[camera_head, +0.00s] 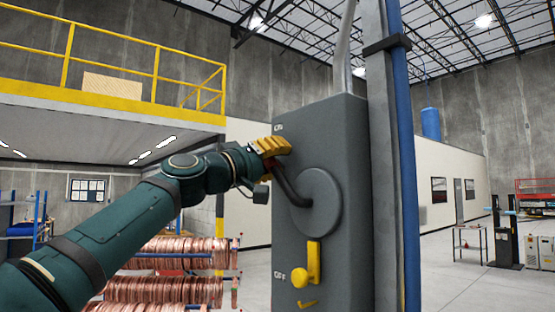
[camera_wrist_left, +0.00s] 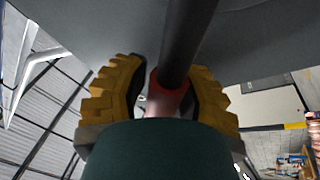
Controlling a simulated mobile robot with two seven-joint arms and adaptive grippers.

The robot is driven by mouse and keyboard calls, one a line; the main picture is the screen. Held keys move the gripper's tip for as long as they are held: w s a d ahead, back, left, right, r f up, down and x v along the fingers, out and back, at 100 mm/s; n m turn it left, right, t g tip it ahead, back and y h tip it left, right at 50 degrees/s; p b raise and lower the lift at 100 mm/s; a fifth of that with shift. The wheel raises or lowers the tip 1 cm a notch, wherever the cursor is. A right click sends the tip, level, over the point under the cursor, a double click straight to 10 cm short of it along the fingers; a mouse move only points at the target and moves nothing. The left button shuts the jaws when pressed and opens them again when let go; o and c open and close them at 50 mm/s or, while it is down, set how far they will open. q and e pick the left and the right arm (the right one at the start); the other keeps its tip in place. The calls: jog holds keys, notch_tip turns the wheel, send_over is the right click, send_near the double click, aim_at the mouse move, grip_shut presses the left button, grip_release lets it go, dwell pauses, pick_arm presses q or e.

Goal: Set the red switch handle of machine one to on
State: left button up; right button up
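The switch box (camera_head: 345,130) is a tall dark grey cabinet with "ON" printed high and "OFF" printed low on its front. A round grey disc (camera_head: 320,203) on it carries the switch handle, whose dark bent rod (camera_head: 286,187) runs up and left from the disc toward the "ON" mark. In the left wrist view the handle's red grip (camera_wrist_left: 166,98) lies between the yellow fingers of my left gripper (camera_wrist_left: 166,92), with small gaps on both sides. The left gripper (camera_head: 271,148) is beside the "ON" mark in the head view and hides the grip there. My right gripper is out of view.
A yellow lever (camera_head: 313,264) sticks out low on the box, beside "OFF". A blue pipe (camera_head: 404,150) and grey post stand right of the box. Copper coils on racks (camera_head: 165,290) are behind my left arm. Open floor (camera_head: 455,285) lies to the right.

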pick_arm(q)
jog(key=o, duration=0.4)
jog(key=shift+s, duration=0.15)
jog(key=shift+w, duration=0.2)
jog(key=shift+s+a+f, duration=0.15)
jog(key=shift+s+a, duration=0.15)
jog(key=shift+a, duration=0.3)
jog(key=v, duration=1)
jog(key=shift+s+a+f, duration=0.1)
jog(key=shift+s+a, duration=0.1)
jog(key=shift+s, duration=0.1)
